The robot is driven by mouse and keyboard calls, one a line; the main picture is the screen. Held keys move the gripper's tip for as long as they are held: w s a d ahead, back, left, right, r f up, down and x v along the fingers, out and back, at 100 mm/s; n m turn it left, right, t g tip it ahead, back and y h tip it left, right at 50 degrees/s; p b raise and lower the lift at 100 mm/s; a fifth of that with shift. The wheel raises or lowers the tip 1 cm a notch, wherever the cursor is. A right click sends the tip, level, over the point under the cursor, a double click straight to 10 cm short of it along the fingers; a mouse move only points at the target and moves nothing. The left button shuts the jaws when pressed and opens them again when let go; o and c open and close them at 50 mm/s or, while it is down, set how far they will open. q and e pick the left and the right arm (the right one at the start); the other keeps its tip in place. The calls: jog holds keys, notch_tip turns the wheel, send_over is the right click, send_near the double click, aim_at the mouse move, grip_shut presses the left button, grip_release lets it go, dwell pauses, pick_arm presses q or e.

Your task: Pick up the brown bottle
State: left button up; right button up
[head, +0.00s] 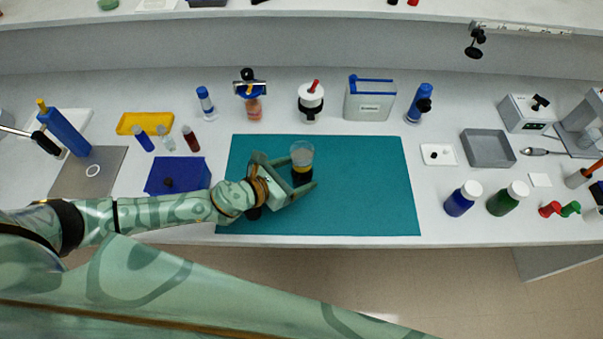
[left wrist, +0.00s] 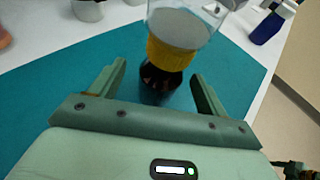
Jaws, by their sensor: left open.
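The brown bottle (head: 302,177) stands upright on the teal mat (head: 360,190). It has a dark brown body, a yellow collar and a wide clear top with a pale disc in it. My left gripper (head: 301,171) is open, with one finger on each side of the bottle. In the left wrist view the bottle (left wrist: 160,84) shows between the two fingers of the gripper (left wrist: 158,72), with gaps on both sides of its dark body. Its base is partly hidden by the gripper.
A blue box (head: 178,174) stands left of the mat. Several bottles and a grey-blue container (head: 370,100) line the back. A blue bottle (head: 462,198) and a green bottle (head: 507,198) stand to the right. The mat's right half is clear.

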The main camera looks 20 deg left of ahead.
pick_arm(q)
jog(key=shift+x, duration=0.85)
jog(key=shift+w+d+f, duration=0.1)
jog(key=shift+w+d, duration=0.15)
jog(key=shift+s, duration=0.1)
jog(key=shift+c, duration=0.7)
jog(key=c, duration=1)
pick_arm(e)
jog(key=shift+s+a+f, duration=0.2)
jog(key=shift+s+a, duration=0.3)
jog(key=shift+a, duration=0.15)
jog(key=shift+d, duration=0.1)
